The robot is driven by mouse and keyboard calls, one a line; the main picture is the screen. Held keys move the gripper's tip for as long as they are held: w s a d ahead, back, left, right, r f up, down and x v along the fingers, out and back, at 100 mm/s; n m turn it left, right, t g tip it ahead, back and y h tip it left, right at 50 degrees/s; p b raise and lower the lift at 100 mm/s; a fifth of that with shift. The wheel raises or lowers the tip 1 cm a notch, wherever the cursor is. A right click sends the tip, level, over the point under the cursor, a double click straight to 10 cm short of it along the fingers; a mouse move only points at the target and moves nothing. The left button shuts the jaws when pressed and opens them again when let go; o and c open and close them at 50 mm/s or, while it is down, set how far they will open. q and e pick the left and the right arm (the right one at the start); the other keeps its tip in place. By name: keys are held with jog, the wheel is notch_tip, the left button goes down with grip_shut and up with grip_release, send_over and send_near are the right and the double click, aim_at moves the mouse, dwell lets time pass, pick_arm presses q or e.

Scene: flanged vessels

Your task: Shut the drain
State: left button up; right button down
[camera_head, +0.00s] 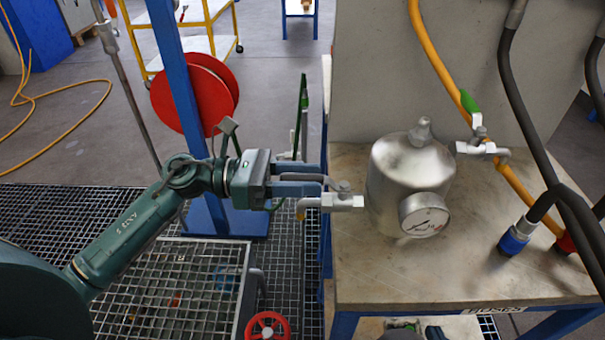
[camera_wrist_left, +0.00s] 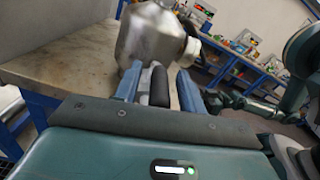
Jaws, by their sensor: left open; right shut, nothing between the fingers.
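A silver vessel (camera_head: 408,180) with a round gauge (camera_head: 425,217) stands on the table; it also shows in the left wrist view (camera_wrist_left: 150,38). A small drain valve (camera_head: 342,201) sticks out of its left side, with a yellowish outlet bent downward. My left gripper (camera_head: 324,182) is open at this valve. In the left wrist view, a dark lever handle (camera_wrist_left: 159,88) lies between its two blue fingers, and I cannot tell whether they touch it. My right gripper (camera_wrist_left: 214,98) shows small at the right of the left wrist view, shut and empty, away from the vessel.
A second valve with a green handle (camera_head: 471,103) sits right of the vessel on a yellow hose. Dark hoses (camera_head: 530,105) hang over the table's right side. A blue post (camera_head: 178,90) and red reel (camera_head: 205,92) stand behind my left arm. A red handwheel (camera_head: 267,326) is below.

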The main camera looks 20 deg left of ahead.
pick_arm(q)
jog(key=shift+c, duration=0.4)
grip_shut()
